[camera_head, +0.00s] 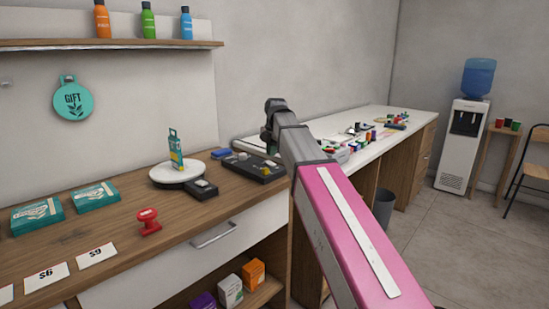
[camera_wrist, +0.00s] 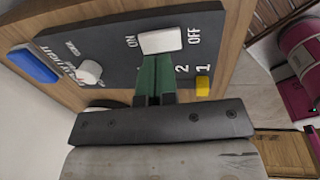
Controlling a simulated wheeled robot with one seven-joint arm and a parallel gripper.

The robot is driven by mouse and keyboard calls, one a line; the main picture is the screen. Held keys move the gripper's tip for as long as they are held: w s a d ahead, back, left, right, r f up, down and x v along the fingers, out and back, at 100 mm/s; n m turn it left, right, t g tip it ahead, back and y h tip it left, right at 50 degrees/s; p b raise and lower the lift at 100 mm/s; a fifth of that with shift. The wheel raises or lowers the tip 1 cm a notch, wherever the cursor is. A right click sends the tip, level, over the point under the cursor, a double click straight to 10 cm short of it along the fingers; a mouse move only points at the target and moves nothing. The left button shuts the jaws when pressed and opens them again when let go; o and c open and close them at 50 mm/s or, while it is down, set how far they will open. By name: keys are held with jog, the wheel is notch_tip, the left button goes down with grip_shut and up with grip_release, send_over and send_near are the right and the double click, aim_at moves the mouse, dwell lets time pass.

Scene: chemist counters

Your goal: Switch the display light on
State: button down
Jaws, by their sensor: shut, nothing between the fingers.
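A black control panel (camera_head: 252,168) lies on the wooden counter. In the wrist view the panel (camera_wrist: 115,45) shows a white rocker switch (camera_wrist: 161,41) between the printed words ON and OFF. A white round knob (camera_wrist: 89,71) and a yellow piece (camera_wrist: 202,86) by the numbers 1 and 2 are also on it. My gripper (camera_wrist: 155,60) is shut and empty, its green fingertips at the near edge of the white switch. I cannot tell whether they touch it, or which way the switch is tipped. In the head view my gripper (camera_head: 269,143) is above the panel, partly hidden by my arm.
A blue block (camera_head: 221,153) lies behind. A red stamp-like object (camera_head: 148,222) is nearer.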

aim_at(268, 161)
notch_tip(268, 161, up, 11)
jog(key=s+d, duration=0.1)
dwell(0.3)
jog(key=shift+w+a, duration=0.1)
jog(key=shift+w, duration=0.05)
dwell(0.4)
jog(key=shift+w+a, duration=0.35)
jog(key=shift+w, duration=0.05)
jog(key=shift+f, duration=0.1)
jog(key=f, duration=0.4)
jog(key=w+a+f, duration=0.1)
jog(key=f, duration=0.8)
jog(key=shift+w+a+f, duration=0.2)
jog(key=shift+f, duration=0.15)
jog(key=shift+f, duration=0.2)
jog(key=shift+s, duration=0.1)
jog(key=shift+s+d+r, duration=0.25)
jog(key=shift+s+d, duration=0.2)
jog(key=shift+d, duration=0.05)
